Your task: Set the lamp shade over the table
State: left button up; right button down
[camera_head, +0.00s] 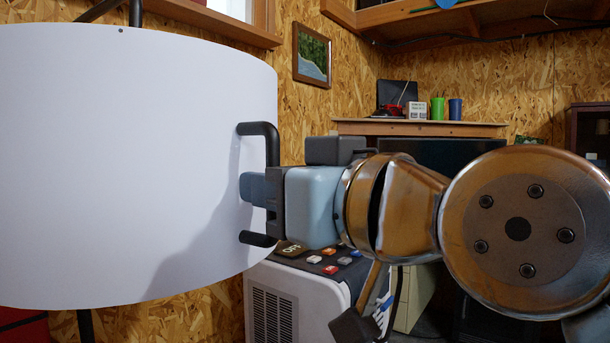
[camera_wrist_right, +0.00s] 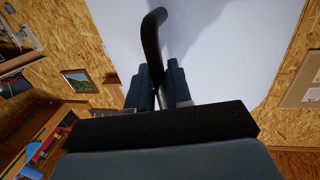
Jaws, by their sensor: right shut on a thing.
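The lamp shade (camera_head: 120,170) is a large white drum that fills the left of the head view. It also fills the upper middle of the right wrist view (camera_wrist_right: 215,50). A black bracket-shaped handle (camera_head: 272,145) stands on its right side. My right gripper (camera_head: 258,188) is shut on the upright bar of this handle. The wrist view shows the dark fingers on both sides of the handle (camera_wrist_right: 152,35). The shade looks roughly upright. Its left edge is cut off by the frame. My left gripper is not in view. I cannot make out which surface is the task's table.
Black rods show above (camera_head: 135,12) and below the shade; their link to it is hidden. A white cabinet (camera_head: 300,295) with small coloured blocks on its dark top stands below my right gripper. A wooden shelf (camera_head: 415,128) holds cups. A framed picture (camera_head: 312,56) hangs behind.

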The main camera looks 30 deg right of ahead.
aim_at(222, 186)
jog(key=shift+s+a, duration=0.4)
jog(key=shift+a, duration=0.3)
jog(key=shift+s+a, duration=0.35)
jog(key=shift+a, duration=0.35)
jog(key=c, duration=1.2)
grip_release()
jog(key=b+v, duration=0.1)
jog(key=v, duration=1.2)
jog(key=shift+s+d, duration=0.2)
jog(key=shift+s, duration=0.15)
